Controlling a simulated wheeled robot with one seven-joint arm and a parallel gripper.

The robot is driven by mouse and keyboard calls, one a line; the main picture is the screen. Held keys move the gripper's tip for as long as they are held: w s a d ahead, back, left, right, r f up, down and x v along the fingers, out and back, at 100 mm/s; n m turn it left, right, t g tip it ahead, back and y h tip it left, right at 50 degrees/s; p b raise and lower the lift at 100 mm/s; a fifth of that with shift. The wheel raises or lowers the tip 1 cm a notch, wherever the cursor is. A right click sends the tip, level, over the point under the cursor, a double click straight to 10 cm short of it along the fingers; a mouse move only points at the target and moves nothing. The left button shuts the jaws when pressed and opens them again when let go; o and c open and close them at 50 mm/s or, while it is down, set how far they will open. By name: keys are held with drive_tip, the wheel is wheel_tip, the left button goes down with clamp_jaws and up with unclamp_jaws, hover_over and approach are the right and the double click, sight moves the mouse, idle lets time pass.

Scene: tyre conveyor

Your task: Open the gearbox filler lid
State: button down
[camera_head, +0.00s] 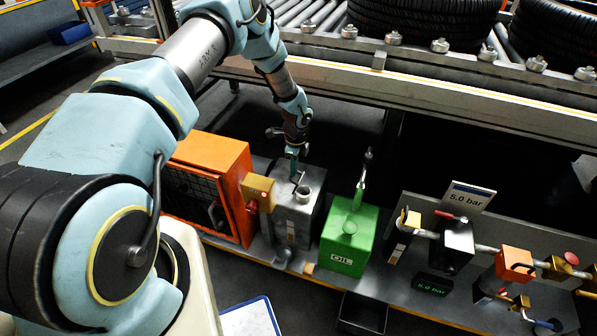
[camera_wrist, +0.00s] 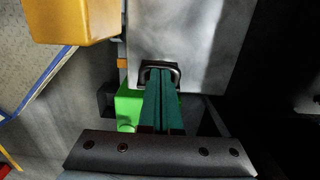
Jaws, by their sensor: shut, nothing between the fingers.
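The grey gearbox (camera_head: 291,222) stands between the orange unit and the green oil box. A short round filler neck (camera_head: 304,195) shows on its top. In the wrist view a dark piece with a metal loop handle (camera_wrist: 176,76) sits against the grey gearbox face (camera_wrist: 195,35). My gripper (camera_head: 294,178) points down at the gearbox top, just behind the neck. Its teal fingers, seen in the wrist view (camera_wrist: 162,82), are shut together and empty, with tips at the loop. Whether they touch it, and how far the lid is open, I cannot tell.
The orange unit (camera_head: 207,180) with a yellow block (camera_head: 258,190) stands left of the gearbox. The green oil box (camera_head: 347,238) is close on its right. Pipes and valves (camera_head: 458,240) run further right. The conveyor (camera_head: 430,85) with tyres is behind.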

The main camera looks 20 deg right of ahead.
drive_tip(key=shift+w+a+f+b, duration=0.15)
drive_tip(key=shift+w+a+b, duration=0.3)
drive_tip(key=shift+a, duration=0.05)
idle(0.4)
drive_tip(key=r, duration=0.1)
drive_tip(key=s+d+r, duration=0.1)
drive_tip(key=d+r+p, duration=0.1)
drive_tip(key=r, duration=0.1)
drive_tip(key=shift+s, duration=0.4)
drive_tip(key=w+a+r+n, duration=0.1)
drive_tip(key=a+r+n, duration=0.25)
drive_tip(key=r, duration=0.55)
drive_tip(key=a+r+n, duration=0.2)
drive_tip(key=a+r, duration=0.3)
drive_tip(key=r, duration=0.3)
drive_tip(key=s+a+r+n, duration=0.2)
drive_tip(key=a+r+n, duration=0.7)
drive_tip(key=a, duration=0.4)
drive_tip(key=s+a+r+n+t+p, duration=0.1)
drive_tip(key=s+a+r+n, duration=0.7)
drive_tip(key=s+a+n, duration=0.3)
drive_tip(key=shift+s+a+r+h, duration=0.3)
drive_tip(key=shift+s+a, duration=0.15)
drive_tip(key=shift+a, duration=0.7)
